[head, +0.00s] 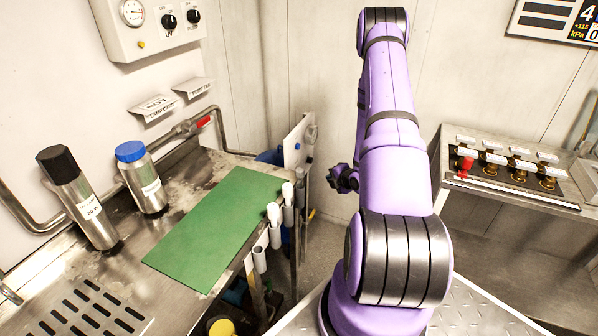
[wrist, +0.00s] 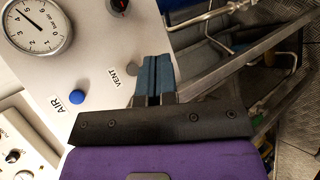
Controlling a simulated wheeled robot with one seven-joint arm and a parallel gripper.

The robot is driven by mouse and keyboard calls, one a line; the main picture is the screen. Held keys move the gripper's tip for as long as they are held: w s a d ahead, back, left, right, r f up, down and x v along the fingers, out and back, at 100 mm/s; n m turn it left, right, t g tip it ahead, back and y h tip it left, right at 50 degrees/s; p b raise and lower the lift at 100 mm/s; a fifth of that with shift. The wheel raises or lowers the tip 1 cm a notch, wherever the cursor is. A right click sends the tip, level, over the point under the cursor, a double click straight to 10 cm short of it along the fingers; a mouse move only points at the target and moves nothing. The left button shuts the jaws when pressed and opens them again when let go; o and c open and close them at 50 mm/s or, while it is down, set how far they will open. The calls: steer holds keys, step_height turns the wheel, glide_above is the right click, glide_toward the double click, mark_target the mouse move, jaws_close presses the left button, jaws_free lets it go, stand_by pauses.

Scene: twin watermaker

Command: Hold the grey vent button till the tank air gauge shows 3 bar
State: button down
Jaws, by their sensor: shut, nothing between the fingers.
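In the wrist view, a pale panel carries a grey button (wrist: 131,69) labelled VENT and a blue button (wrist: 77,97) labelled AIR. I see a gap there and cannot tell the depth. In the head view my gripper (head: 343,179) shows small and dark beside the arm, near the panel (head: 298,143), seen nearly edge-on.
A green mat (head: 215,225) lies on the steel bench, with two bottles (head: 140,178) (head: 80,200) behind it. White tubes (head: 275,225) hang along the bench edge. A valve console (head: 510,165) stands right. Metal pipes (wrist: 240,55) lie right of the fingers.

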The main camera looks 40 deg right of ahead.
steer(key=w+a, duration=0.3)
steer(key=w, duration=0.5)
steer(key=shift+w+a, duration=0.1)
steer(key=shift+a, duration=0.05)
stand_by(2.0)
steer(key=shift+w+a, duration=0.15)
steer(key=shift+w, duration=0.15)
